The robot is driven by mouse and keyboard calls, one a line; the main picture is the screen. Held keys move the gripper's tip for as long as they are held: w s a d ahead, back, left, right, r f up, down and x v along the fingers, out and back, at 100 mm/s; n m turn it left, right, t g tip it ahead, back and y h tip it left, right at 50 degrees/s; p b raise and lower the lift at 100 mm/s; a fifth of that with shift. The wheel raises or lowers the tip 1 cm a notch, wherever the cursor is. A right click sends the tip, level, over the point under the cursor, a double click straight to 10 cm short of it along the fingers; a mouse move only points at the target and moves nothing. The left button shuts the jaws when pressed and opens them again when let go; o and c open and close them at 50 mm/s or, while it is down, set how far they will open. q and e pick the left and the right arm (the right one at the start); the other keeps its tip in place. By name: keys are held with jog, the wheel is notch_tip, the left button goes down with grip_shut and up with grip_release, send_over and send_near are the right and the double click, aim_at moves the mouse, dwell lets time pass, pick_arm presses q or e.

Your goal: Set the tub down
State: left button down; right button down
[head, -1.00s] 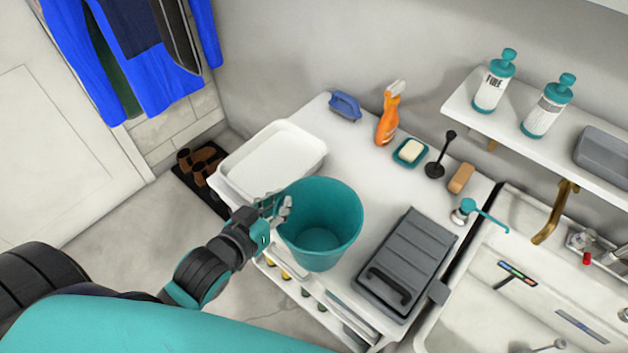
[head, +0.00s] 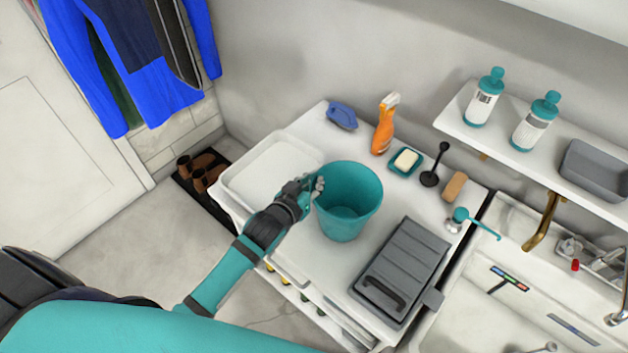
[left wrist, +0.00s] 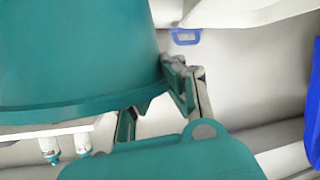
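The tub (head: 350,190) is a teal, round, open-topped bucket, empty and upright. In the head view it is over the middle of the white counter (head: 312,240), between the white basin and the grey case. I cannot tell if its base touches the counter. My left gripper (head: 316,187) is at the tub's left rim and shut on it. In the left wrist view the tub's wall (left wrist: 75,60) fills the upper left, with the gripper fingers (left wrist: 172,85) against its edge. My right gripper is in neither view.
A white basin (head: 229,189) lies left of the tub and a grey ridged case (head: 408,262) lies right. Behind stand an orange spray bottle (head: 384,125), soap dish (head: 405,161), black plunger-like tool (head: 433,172) and sponge (head: 454,186). A sink (head: 470,290) is at right.

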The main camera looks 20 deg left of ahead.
pick_arm(q)
jog(key=shift+f, duration=0.2)
jog(key=c, duration=1.5)
grip_release()
jog(key=shift+r, duration=0.15)
jog(key=b+v, duration=0.1)
jog(key=v, duration=1.1)
jog(key=shift+s, duration=0.1)
